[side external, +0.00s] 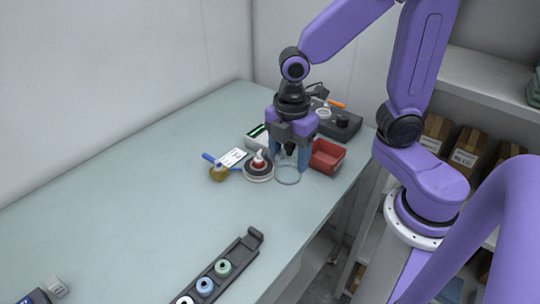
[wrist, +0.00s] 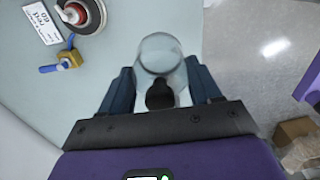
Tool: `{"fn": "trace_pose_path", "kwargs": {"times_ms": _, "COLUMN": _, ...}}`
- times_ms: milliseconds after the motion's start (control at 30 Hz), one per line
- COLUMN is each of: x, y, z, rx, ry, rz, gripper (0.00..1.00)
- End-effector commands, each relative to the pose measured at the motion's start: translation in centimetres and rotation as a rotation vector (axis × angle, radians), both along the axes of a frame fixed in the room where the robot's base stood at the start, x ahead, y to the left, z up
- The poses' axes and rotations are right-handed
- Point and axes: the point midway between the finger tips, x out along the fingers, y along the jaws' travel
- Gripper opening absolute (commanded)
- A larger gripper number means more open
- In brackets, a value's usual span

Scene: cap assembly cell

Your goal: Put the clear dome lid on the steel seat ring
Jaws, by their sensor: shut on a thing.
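The clear dome lid (side external: 287,176) is a see-through round cover with a black knob (wrist: 160,95). My gripper (side external: 290,164) points down and is shut on the lid, with one blue finger on each side of it in the wrist view (wrist: 160,67). Whether the lid's rim touches the bench is hard to tell. The steel seat ring (side external: 258,176) appears as a round base just left of the lid, with a red and white part standing in its middle. The ring also shows at the top left of the wrist view (wrist: 92,24), apart from the lid.
A brass piece with a blue handle (side external: 217,171) and a white label card (side external: 232,158) lie left of the ring. A red bin (side external: 327,156) stands close right of my gripper. A dark rack with spools (side external: 222,268) sits at the front.

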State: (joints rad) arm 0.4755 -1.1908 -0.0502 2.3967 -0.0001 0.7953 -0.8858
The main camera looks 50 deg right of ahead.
Motion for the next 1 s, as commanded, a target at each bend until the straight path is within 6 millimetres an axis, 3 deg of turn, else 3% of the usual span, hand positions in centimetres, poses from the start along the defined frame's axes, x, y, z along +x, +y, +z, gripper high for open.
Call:
{"fn": "trace_pose_path", "kwargs": {"times_ms": 200, "x": -1.7, "y": -0.4, "z": 0.8, "rx": 0.001, "ry": -0.001, "rz": 0.002, "gripper": 0.33}}
{"fn": "trace_pose_path", "kwargs": {"times_ms": 367, "x": -1.1, "y": -0.6, "z": 0.9, "rx": 0.000, "ry": 0.000, "rz": -0.023, "gripper": 0.33}}
{"fn": "trace_pose_path", "kwargs": {"times_ms": 567, "x": 3.7, "y": -1.1, "z": 0.5, "rx": -0.002, "ry": 0.003, "rz": -0.127, "gripper": 0.33}}
{"fn": "trace_pose_path", "kwargs": {"times_ms": 800, "x": 10.6, "y": -3.8, "z": -1.0, "rx": -0.001, "ry": 0.002, "rz": -0.269, "gripper": 0.33}}
{"fn": "trace_pose_path", "kwargs": {"times_ms": 1000, "x": 13.7, "y": -5.9, "z": -1.9, "rx": 0.000, "ry": 0.001, "rz": -0.336, "gripper": 0.33}}
